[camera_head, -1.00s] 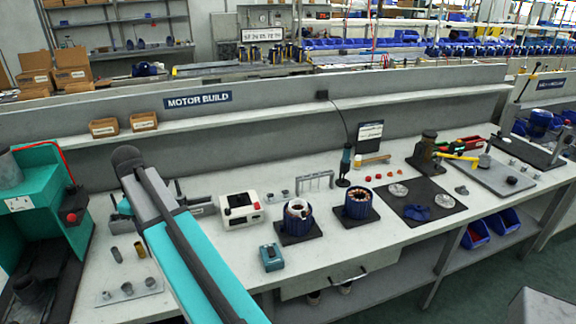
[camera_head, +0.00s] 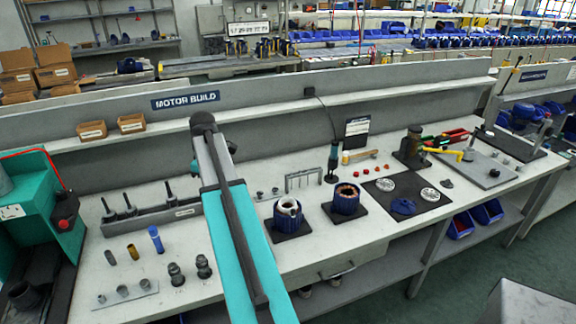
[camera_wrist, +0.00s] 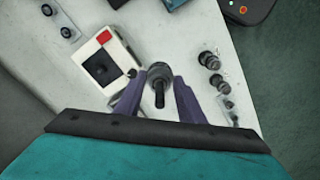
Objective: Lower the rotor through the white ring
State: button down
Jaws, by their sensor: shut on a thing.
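My gripper (camera_wrist: 158,98) is shut on the rotor (camera_wrist: 158,74), a grey cylindrical body with a dark shaft, in the wrist view. The rotor sits between the two purplish fingers and is seen nearly end-on, with the shaft pointing toward the camera. In the head view my arm hides the gripper and the rotor. The white ring (camera_head: 281,206) sits on top of a blue finned stator housing (camera_head: 288,220), just right of my arm. The white ring does not show clearly in the wrist view, so I cannot tell the rotor's height relative to it.
A white box with a black square (camera_wrist: 102,68) and a red button is left of the gripper in the wrist view. Dark fittings (camera_wrist: 210,61) stand to the right. A second blue housing with copper windings (camera_head: 346,197) stands right of the white ring. A wire frame (camera_head: 304,178) stands behind.

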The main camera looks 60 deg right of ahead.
jog(key=s+d+r+m+p, duration=0.1)
jog(key=s+d+r, duration=0.1)
jog(key=s+d, duration=0.6)
jog(key=s+d+r+p, duration=0.2)
jog(key=s+d, duration=0.6)
jog(key=d, duration=0.2)
jog(key=shift+s+d+r+m, duration=0.35)
jog(key=shift+s+r+m, duration=0.05)
jog(key=shift+f, duration=0.15)
jog(key=shift+f+b, duration=1.3)
jog(key=shift+f, duration=0.75)
jog(key=shift+f, duration=1.6)
dwell(2.0)
